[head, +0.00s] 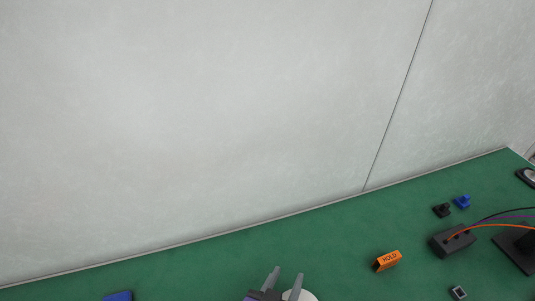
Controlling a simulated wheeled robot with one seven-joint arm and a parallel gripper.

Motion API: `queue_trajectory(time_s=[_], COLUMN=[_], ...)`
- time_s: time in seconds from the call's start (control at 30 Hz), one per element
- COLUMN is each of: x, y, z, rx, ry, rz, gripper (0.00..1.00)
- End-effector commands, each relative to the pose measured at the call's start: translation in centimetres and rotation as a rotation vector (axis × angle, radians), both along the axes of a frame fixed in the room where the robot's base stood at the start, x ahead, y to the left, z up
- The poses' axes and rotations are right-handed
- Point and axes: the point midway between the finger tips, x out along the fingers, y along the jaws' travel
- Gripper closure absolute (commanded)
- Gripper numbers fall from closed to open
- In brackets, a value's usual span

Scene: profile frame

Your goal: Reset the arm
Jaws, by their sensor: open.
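My gripper (284,280) shows at the bottom edge of the head view, with two grey fingers pointing up in the picture. The fingers are apart and nothing shows between them. The rest of my arm is cut off by the lower edge of the picture. A white round thing (306,296) shows partly beside the right finger; I cannot tell what it is.
A green table top (220,262) meets a pale wall (200,120). An orange box (387,260) stands right of my gripper. Farther right are a black box with wires (452,241), small black (442,210) and blue (462,201) parts. A blue thing (118,296) is at lower left.

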Motion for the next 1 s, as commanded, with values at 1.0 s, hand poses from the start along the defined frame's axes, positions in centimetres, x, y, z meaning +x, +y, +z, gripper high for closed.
queue_trajectory(time_s=[1.0], x=[-18.1], y=[-9.8], z=[11.5], rx=[0.061], ry=[-0.356], rz=[0.605], gripper=[0.59])
